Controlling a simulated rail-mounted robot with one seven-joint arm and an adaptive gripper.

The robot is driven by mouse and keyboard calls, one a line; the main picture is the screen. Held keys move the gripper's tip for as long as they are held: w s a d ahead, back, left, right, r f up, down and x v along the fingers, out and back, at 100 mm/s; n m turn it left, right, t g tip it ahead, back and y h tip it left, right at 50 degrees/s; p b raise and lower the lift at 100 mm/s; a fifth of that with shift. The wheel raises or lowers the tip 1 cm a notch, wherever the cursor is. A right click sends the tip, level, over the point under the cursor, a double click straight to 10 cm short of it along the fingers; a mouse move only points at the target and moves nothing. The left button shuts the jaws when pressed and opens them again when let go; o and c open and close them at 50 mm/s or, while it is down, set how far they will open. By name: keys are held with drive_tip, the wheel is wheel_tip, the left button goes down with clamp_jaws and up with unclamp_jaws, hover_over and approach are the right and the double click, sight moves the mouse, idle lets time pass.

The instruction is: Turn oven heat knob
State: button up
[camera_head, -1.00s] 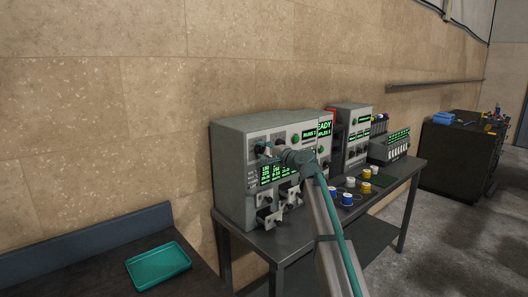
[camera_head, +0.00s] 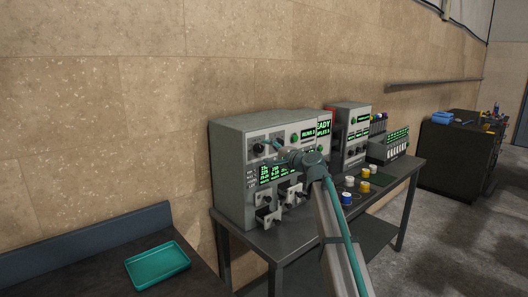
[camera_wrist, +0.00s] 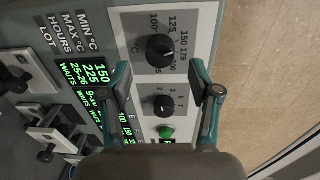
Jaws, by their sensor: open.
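The oven heat knob (camera_wrist: 160,48) is a round black dial with a white pointer on a grey plate, ringed by numbers from 100 upward. In the head view the knob (camera_head: 258,148) shows at the upper left of the grey oven's front (camera_head: 232,185). My gripper (camera_wrist: 162,78) is open and empty. Its two fingers stand apart to either side, with the knob beyond the tips and between them in the wrist view.
A smaller black knob (camera_wrist: 163,106) and a green button (camera_wrist: 166,132) sit beside the heat knob. Drawers with black handles (camera_head: 268,217) stick out lower on the front. Several spools (camera_head: 348,182) stand on the table to the right. A teal tray (camera_head: 158,265) lies at lower left.

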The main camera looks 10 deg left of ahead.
drive_tip(key=v, duration=0.8)
drive_tip(key=shift+s+d, duration=0.15)
drive_tip(key=shift+s, duration=0.05)
idle(1.7)
